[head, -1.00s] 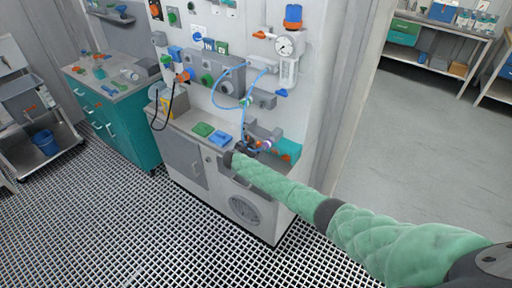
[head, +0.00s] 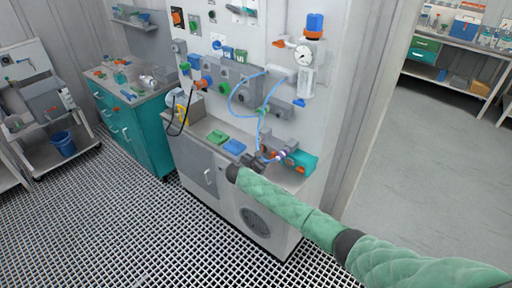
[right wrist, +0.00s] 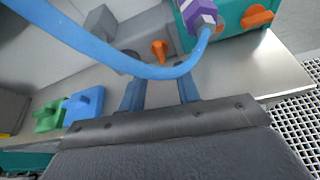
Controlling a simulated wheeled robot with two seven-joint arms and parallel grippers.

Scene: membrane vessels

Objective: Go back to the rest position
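My right gripper (head: 257,161) is low in front of the white panel, above the cabinet's grey top. In the right wrist view its two blue-grey fingers (right wrist: 160,94) are apart, with nothing seen gripped between them. A light blue hose (right wrist: 95,48) curves across just beyond the fingertips, and I cannot tell whether it touches them. It ends in a purple and silver connector (right wrist: 197,14) at a teal block (right wrist: 232,22) with orange knobs. The hose (head: 260,118) also loops up the panel in the head view. My left gripper is not in view.
Green (head: 218,136) and blue (head: 235,146) blocks lie on the cabinet top left of the gripper. A pressure gauge (head: 304,54) hangs on the panel above. A teal drawer cabinet (head: 151,139) stands at left. The grey floor (head: 420,160) at right is open.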

